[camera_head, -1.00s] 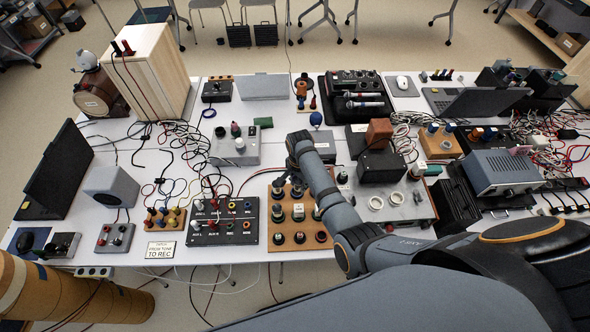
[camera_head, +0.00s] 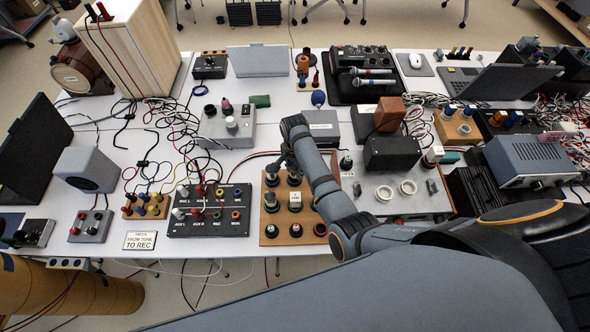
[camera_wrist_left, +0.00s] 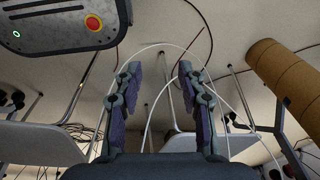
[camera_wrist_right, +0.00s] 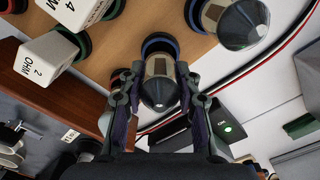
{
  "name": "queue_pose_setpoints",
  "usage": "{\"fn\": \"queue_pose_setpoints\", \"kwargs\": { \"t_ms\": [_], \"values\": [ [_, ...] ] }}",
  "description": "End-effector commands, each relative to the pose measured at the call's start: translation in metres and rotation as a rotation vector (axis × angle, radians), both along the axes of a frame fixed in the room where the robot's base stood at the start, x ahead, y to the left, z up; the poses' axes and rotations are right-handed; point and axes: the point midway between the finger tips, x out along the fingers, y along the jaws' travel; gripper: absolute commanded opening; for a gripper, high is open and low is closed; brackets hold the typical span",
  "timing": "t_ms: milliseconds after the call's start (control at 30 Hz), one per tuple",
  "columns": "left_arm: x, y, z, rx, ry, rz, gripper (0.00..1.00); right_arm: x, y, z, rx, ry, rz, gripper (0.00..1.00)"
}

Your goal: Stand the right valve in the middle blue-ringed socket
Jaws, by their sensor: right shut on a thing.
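In the right wrist view my right gripper (camera_wrist_right: 160,108) is shut on a valve (camera_wrist_right: 159,68), a glass-domed tube with metal plates. Its far end is at a blue-ringed socket (camera_wrist_right: 158,43) of the wooden board; I cannot tell whether it is seated. Another domed valve (camera_wrist_right: 238,22) stands beside it, at a blue ring (camera_wrist_right: 193,14). In the head view my right gripper (camera_head: 286,164) is over the far edge of the wooden board (camera_head: 283,217), partly hidden by my arm. My left gripper (camera_wrist_left: 163,105) is open and empty in the left wrist view, with floor behind it.
White labelled blocks (camera_wrist_right: 50,60) stand on the board near the held valve. A red-ringed socket (camera_wrist_right: 120,76) is close to the fingers. A black patch panel (camera_head: 208,229) lies left of the board, and a grey unit with white rings (camera_head: 385,208) lies right. Red and black cables run behind.

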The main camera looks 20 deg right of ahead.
Motion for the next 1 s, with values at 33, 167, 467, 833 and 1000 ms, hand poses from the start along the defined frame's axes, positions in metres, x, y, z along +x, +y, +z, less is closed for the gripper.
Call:
{"fn": "queue_pose_setpoints", "kwargs": {
  "t_ms": [33,167,467,833,1000],
  "values": [
    [-0.002,0.0,-0.001,0.0,0.004,0.0,0.4,0.0,0.0,-0.002,0.001,0.0,0.0,0.01],
    [-0.014,0.002,-0.003,0.003,0.022,0.0,0.4,0.0,0.0,-0.006,0.0,0.001,0.0,0.01],
    [-0.023,0.003,-0.004,0.004,0.036,0.0,0.4,0.0,0.0,-0.007,0.001,0.002,0.0,0.56],
    [-0.019,0.005,0.0,0.006,0.03,0.0,0.4,0.0,0.0,0.002,0.001,0.0,0.0,0.56],
    [-0.018,0.005,0.028,0.006,0.028,0.0,0.4,0.0,0.0,0.028,0.001,0.0,0.0,0.56]
  ]
}}
